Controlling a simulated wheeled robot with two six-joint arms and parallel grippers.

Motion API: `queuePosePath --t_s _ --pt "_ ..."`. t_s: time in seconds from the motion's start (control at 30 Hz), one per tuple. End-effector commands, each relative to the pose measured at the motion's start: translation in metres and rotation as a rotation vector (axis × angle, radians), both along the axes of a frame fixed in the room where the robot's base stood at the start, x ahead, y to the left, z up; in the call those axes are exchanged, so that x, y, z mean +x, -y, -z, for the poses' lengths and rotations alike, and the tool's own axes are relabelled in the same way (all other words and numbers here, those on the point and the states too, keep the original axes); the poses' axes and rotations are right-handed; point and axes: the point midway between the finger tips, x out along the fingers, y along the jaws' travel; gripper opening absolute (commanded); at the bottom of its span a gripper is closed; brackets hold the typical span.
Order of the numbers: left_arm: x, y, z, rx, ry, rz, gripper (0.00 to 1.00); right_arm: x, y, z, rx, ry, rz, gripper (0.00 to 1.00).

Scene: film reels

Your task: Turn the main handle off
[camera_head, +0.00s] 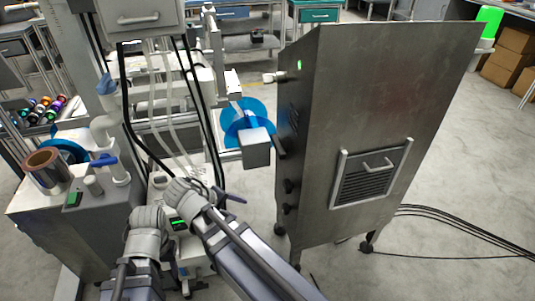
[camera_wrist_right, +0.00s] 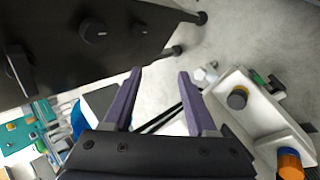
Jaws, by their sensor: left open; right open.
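The grey metal cabinet (camera_head: 365,115) stands right of centre, with dark knobs and handles on its left side. One dark knob (camera_head: 288,186) shows low on that side. In the right wrist view a round black knob (camera_wrist_right: 94,30) and a longer black handle (camera_wrist_right: 18,68) sit on the dark panel. I cannot tell which is the main handle.
A machine with a blue lever (camera_head: 103,160) and a brown roll (camera_head: 45,167) stands at left. A blue reel (camera_head: 258,110) and a grey box (camera_head: 256,148) are beside the cabinet. Black cables (camera_head: 455,218) lie on the floor at right. The floor in front is mostly clear.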

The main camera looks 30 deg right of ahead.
Motion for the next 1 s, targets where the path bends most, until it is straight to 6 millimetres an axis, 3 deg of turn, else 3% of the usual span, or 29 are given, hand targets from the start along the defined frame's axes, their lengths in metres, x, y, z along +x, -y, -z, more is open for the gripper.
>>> queuePosePath --t_s 0.23,0.43,0.7,1.0 --pt "0.000 0.000 0.032 0.000 0.001 0.003 0.50 0.034 0.049 -0.016 -0.289 0.081 0.026 0.57" --pt "0.000 0.000 0.061 -0.001 0.001 0.007 0.50 0.062 0.088 -0.056 -0.622 0.165 0.053 0.57" --pt "0.001 0.000 0.073 -0.001 0.002 0.010 0.50 0.074 0.102 -0.095 -0.851 0.216 0.067 0.57" --pt "0.001 0.000 0.073 -0.001 0.002 0.010 0.50 0.075 0.115 -0.099 -0.865 0.218 0.071 0.57"
